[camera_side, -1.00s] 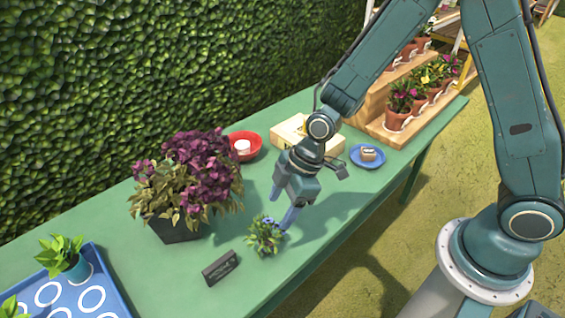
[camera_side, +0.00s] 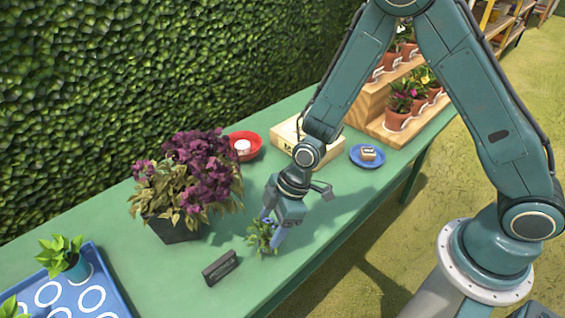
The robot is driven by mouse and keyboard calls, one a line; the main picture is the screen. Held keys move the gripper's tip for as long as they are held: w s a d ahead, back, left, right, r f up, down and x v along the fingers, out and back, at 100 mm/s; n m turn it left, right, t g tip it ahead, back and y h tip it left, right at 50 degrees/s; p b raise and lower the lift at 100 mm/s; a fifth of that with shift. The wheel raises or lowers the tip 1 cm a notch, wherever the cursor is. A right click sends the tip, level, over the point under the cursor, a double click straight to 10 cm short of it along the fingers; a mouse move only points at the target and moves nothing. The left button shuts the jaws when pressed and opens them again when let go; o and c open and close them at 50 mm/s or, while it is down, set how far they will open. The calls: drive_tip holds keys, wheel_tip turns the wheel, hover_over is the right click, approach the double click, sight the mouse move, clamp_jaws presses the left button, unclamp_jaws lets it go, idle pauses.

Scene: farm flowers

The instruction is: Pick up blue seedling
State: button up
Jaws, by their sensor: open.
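The blue seedling (camera_side: 261,236) is a small leafy green plant with blue flowers. It stands on the green table, right of the purple-flowered plant. My gripper (camera_side: 270,232) is open and points down at the seedling. One finger is at its right side and the other is behind its top left. The fingers overlap the leaves in this view, and I cannot tell whether they touch them. The seedling's base is hidden by its leaves.
A large purple-flowered plant (camera_side: 190,180) in a dark pot stands close on the left. A dark block (camera_side: 220,267) lies in front. Farther back are a red bowl (camera_side: 254,147), a wooden box (camera_side: 287,135) and a blue plate (camera_side: 367,163). A blue tray (camera_side: 103,275) is at lower left.

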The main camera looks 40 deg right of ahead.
sight(269, 231)
drive_tip(key=shift+x, duration=2.4)
drive_tip(key=shift+d, duration=0.1)
drive_tip(key=c, duration=1)
